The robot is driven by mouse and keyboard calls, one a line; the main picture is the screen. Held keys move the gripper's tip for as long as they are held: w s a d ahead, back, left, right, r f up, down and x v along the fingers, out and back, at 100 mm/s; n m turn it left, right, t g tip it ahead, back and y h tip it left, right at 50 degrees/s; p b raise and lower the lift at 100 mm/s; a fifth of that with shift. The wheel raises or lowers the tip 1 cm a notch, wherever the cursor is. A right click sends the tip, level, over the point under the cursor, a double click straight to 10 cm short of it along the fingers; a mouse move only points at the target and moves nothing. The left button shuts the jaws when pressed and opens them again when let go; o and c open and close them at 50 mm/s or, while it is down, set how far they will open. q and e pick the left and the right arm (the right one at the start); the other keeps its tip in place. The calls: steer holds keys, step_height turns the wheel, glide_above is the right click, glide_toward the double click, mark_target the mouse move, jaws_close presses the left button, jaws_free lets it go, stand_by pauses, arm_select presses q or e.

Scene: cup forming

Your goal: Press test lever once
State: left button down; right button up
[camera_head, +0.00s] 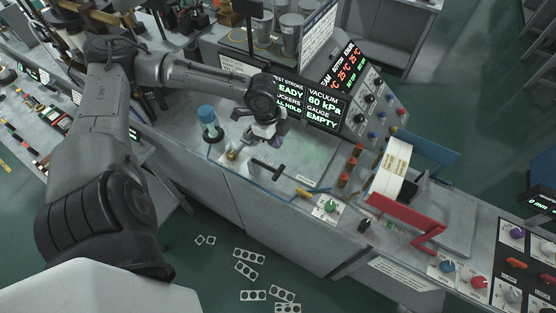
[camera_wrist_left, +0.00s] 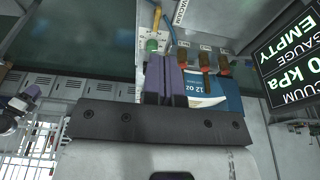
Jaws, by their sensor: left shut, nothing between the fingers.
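A black T-shaped handle (camera_head: 267,168), which looks like the test lever, stands at the front edge of the grey machine bench in the head view. My left gripper (camera_head: 278,141) is just behind and above it, apart from it as far as I can tell. Its purple fingers (camera_wrist_left: 166,78) are closed together and empty in the left wrist view. I cannot make out the T-handle in that view. The display panel (camera_head: 308,100) behind the gripper reads "READY", "60 kPa" and "EMPTY".
Punched strips (camera_head: 247,257) lie on the floor.

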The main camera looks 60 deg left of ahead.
mark_target(280, 174)
arm_select(q)
steer(key=x, duration=0.4)
steer(key=p+x, duration=0.1)
steer(key=x, duration=0.3)
steer(key=a+x, duration=0.1)
steer(key=x, duration=0.3)
steer(key=shift+s+f, duration=0.3)
steer(key=shift+s, duration=0.1)
steer(key=shift+f, duration=0.65)
steer(key=shift+p, duration=0.4)
steer(key=shift+d+f+g+y+p, duration=0.1)
steer(key=shift+f+g+y+p, duration=0.1)
steer(key=shift+g+y+p, duration=0.1)
steer(key=f+g+y+p, duration=0.2)
steer(key=f+y, duration=0.1)
steer(key=shift+w+d+f+p, duration=0.15)
steer(key=shift+d+f+p, duration=0.05)
steer(key=shift+f+p, duration=0.1)
steer(key=shift+a+f+y, duration=0.1)
steer(key=shift+f+y, duration=0.4)
steer(key=shift+f, duration=0.15)
steer(key=shift+a, duration=0.1)
